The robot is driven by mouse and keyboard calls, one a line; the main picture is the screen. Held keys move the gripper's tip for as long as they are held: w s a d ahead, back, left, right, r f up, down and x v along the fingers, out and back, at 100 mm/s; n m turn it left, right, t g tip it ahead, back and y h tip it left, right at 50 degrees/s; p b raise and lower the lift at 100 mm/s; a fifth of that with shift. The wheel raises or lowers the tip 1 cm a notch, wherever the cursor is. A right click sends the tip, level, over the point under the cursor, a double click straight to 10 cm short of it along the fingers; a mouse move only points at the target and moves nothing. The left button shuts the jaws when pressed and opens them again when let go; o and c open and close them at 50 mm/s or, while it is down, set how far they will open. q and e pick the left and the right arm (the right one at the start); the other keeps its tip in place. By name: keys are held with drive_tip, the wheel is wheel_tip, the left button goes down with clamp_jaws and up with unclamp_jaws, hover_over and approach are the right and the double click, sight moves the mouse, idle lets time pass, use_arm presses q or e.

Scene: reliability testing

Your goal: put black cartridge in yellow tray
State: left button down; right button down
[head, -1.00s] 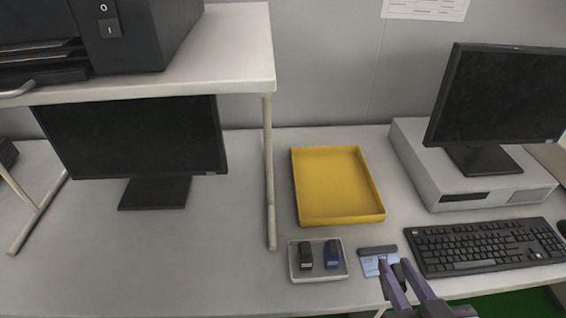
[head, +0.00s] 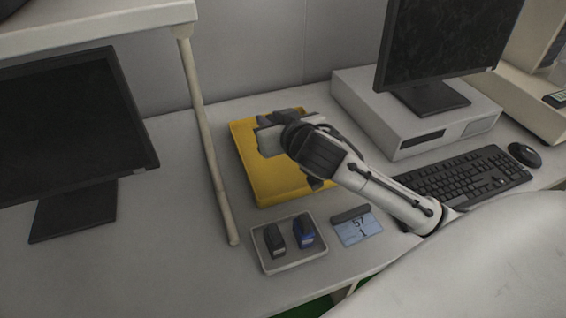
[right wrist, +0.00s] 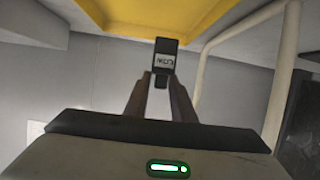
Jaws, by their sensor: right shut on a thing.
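The yellow tray (head: 250,160) lies on the desk, partly hidden by my right arm. My right gripper (right wrist: 161,79) is over the tray in the head view, where its fingertips are hidden. In the right wrist view it is shut on a small black cartridge (right wrist: 164,58) with a pale label, seen against the yellow tray (right wrist: 165,15). I cannot tell whether the cartridge touches the tray. Another black cartridge (head: 274,237) and a blue one (head: 304,232) stand in a small grey tray (head: 290,262). My left gripper is not in view.
A keyboard (head: 465,182), a mouse (head: 525,154) and a computer case (head: 400,115) are at the right. A shelf leg (head: 208,140) stands close left of the yellow tray. The desk's left front is clear.

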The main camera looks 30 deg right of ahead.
drive_tip(key=shift+w+d+r+m+b, duration=0.15)
drive_tip(key=shift+w+d+r, duration=0.15)
drive_tip(key=shift+w+d, duration=0.25)
drive_tip(key=shift+w+d+r+m+b, duration=0.15)
drive_tip(key=shift+w+d+r, duration=0.15)
drive_tip(key=shift+w, duration=0.3)
wheel_tip(320, 180, down, 10)
drive_tip(key=shift+w+d+r+b, duration=0.15)
drive_tip(key=shift+r+b, duration=0.1)
drive_tip(key=shift+b, duration=0.65)
drive_tip(key=shift+f, duration=0.1)
drive_tip(key=c, duration=1.5)
unclamp_jaws()
